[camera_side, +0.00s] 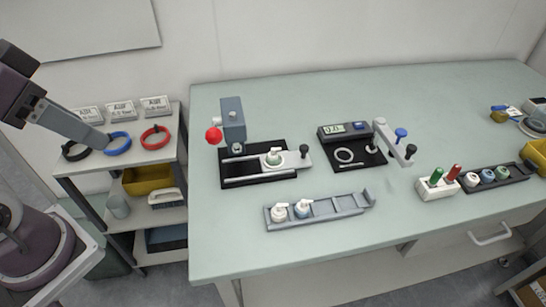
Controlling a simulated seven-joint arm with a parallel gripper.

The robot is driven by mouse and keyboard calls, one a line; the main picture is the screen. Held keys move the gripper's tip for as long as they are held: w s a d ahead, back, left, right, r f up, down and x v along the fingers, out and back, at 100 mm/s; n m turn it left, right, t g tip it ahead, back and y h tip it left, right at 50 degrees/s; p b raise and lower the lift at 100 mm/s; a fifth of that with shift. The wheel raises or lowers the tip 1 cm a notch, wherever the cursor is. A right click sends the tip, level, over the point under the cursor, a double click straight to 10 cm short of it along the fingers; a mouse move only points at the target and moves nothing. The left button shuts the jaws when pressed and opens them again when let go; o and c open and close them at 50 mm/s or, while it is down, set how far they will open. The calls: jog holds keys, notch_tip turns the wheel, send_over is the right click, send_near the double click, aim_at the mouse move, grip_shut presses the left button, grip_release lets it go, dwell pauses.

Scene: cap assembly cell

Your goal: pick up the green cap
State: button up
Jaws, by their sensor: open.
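No thing can be surely identified as the green cap at this size. My arm is at the left edge, over the shelf side; my gripper's fingers cannot be made out.
A red-knobbed press (232,122) and a lever stand (395,143) rise from the table (300,105). A shelf (125,165) with coloured rings stands at left. The table's front right is partly clear.

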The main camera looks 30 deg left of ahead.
jog(key=w+d+r+n+g+h, duration=0.1)
jog(key=w+r+n+g+h, duration=0.15)
jog(key=w+r+n, duration=1)
jog(key=n+g+y, duration=0.2)
jog(key=n+g, duration=0.1)
jog(key=n, duration=0.3)
send_over(274, 149)
notch_tip(274, 149, down, 10)
jog(key=r, duration=0.1)
jog(key=shift+y, duration=0.25)
notch_tip(274, 149, down, 28)
jog(key=shift+s+f, duration=0.1)
jog(key=shift+f, duration=0.1)
jog(key=shift+c, duration=0.5)
jog(key=c, duration=0.9)
